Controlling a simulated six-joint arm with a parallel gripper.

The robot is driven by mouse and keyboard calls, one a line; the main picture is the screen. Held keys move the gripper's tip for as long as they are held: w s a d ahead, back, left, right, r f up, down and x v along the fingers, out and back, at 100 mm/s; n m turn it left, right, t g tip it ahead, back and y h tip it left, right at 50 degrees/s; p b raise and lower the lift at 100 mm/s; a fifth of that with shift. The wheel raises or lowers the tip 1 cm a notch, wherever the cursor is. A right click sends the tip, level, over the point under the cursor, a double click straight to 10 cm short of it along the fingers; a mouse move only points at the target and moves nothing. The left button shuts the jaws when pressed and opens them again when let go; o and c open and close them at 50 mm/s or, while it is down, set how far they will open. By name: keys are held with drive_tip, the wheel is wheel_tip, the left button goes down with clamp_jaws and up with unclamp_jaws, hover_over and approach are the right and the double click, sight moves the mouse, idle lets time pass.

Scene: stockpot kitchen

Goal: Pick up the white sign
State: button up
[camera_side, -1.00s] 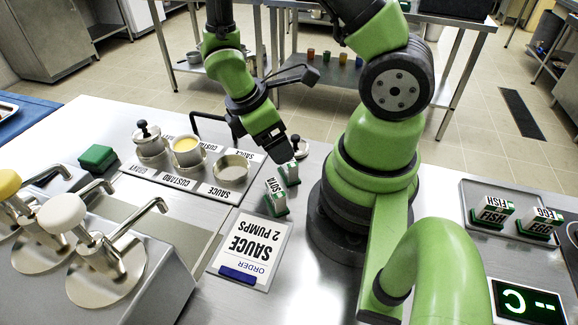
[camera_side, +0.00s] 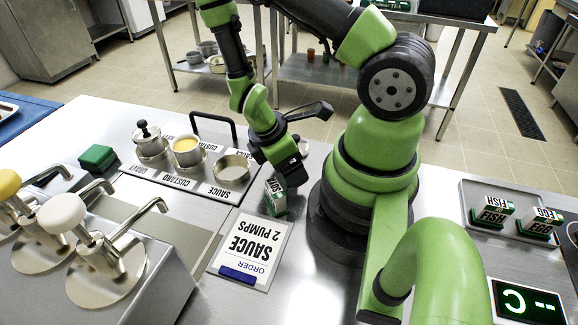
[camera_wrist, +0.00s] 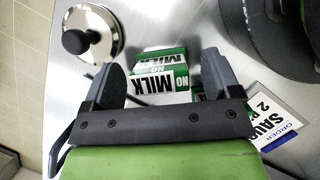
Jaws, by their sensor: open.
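A white block sign with green edges, reading NO MILK (camera_wrist: 160,85), lies between and ahead of my fingertips in the wrist view; my gripper hides it in the side view. A similar sign, partly lettered SO (camera_side: 275,195), stands beside my gripper (camera_side: 290,178). A flat white card reading ORDER SAUCE 2 PUMPS (camera_side: 256,244) lies on the counter in front; it also shows at the right in the wrist view (camera_wrist: 268,115). My gripper (camera_wrist: 163,75) is open, with nothing visibly held.
A metal tray with sauce pots (camera_side: 232,168) is left of my gripper. Pump dispensers (camera_side: 100,250) stand at the front left. FISH and EGG signs (camera_side: 490,215) sit on a tray at the right. The counter right of the card is clear.

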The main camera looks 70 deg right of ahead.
drive_tip(key=shift+f, duration=0.15)
drive_tip(key=c, duration=1)
